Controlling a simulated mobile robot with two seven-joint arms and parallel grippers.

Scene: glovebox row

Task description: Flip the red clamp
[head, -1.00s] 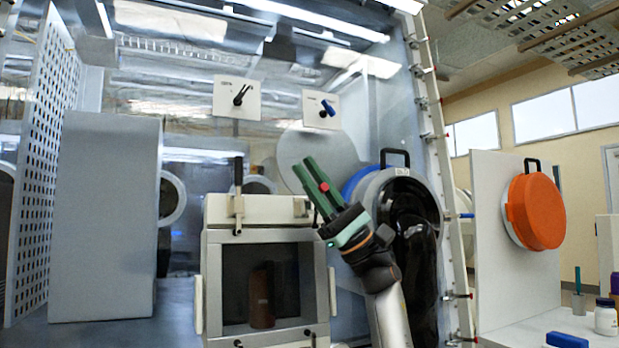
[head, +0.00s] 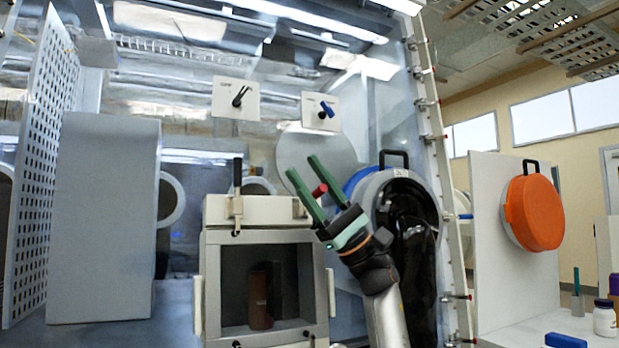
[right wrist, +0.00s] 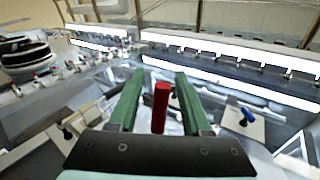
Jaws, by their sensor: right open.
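The red clamp's handle (head: 320,190) shows as a short red bar between the fingers of my right gripper (head: 304,166). In the right wrist view the red handle (right wrist: 161,108) stands between the two green fingers of the right gripper (right wrist: 159,76), with a gap on each side. The right gripper is open around it. The clamp's base is mostly hidden near the top right corner of the pale box. My left gripper is not in view.
A pale box (head: 222,212) with a windowed front stands below, holding a brown cylinder (head: 259,300). A black-handled clamp (head: 237,185) is on its top. Black and blue handles on white plates (head: 236,100) are behind. A round port (head: 405,215) is close right.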

